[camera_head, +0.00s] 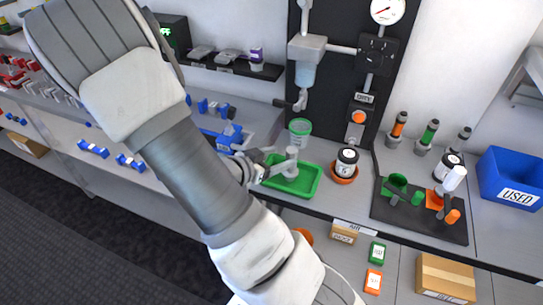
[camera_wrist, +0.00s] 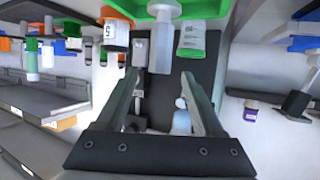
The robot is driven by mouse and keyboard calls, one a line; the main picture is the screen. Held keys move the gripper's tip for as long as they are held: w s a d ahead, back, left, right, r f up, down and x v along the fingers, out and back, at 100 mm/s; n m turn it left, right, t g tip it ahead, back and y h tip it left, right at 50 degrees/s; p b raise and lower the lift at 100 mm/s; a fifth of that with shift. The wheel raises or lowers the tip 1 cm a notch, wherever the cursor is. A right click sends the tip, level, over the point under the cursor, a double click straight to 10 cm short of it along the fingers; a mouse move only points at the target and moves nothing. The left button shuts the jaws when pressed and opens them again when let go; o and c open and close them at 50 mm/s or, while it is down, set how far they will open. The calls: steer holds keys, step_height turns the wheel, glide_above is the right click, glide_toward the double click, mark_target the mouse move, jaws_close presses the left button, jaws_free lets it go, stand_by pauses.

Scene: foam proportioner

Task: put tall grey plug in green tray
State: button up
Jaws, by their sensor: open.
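The tall grey plug (camera_head: 291,161) stands upright in the green tray (camera_head: 306,187). In the wrist view, which is upside down, the plug (camera_wrist: 163,42) is just beyond my fingertips, with the green tray (camera_wrist: 207,8) at the top edge. My gripper (camera_head: 262,166) is at the tray's left side, its jaws open and pointing toward the plug. In the wrist view my gripper (camera_wrist: 163,78) shows two spread fingers with nothing clamped between them. The plug looks clear of both fingers.
A labelled jar (camera_head: 347,160) stands in an orange dish to the right. A dark board (camera_head: 391,210) with green and orange parts and a blue USED bin (camera_head: 511,179) are farther right.

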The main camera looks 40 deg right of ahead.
steer(key=w+a+r+n+t+y, duration=0.3)
steer(key=w+a+t+y, duration=0.2)
steer(key=w+a+y, duration=0.5)
steer(key=a+r+n+t+y, duration=0.2)
steer(key=a+r+n+t, duration=0.15)
steer(key=a+r, duration=0.55)
steer(key=s+a+r+n+g+y, duration=0.2)
steer(key=s+a+r+n+y, duration=0.3)
steer(key=a, duration=0.3)
steer(key=s+d+r+n+g+h, duration=0.1)
steer(key=s+n, duration=0.1)
steer(key=s, duration=0.4)
steer(key=s+d+r+n+g+h, duration=0.1)
steer(key=s+d+r+n+h, duration=0.1)
steer(key=s, duration=0.5)
steer(key=shift+s+d+n+h, duration=0.15)
steer(key=shift+d+n+h, duration=0.15)
steer(key=shift+n, duration=0.45)
steer(key=shift+a+r, duration=0.1)
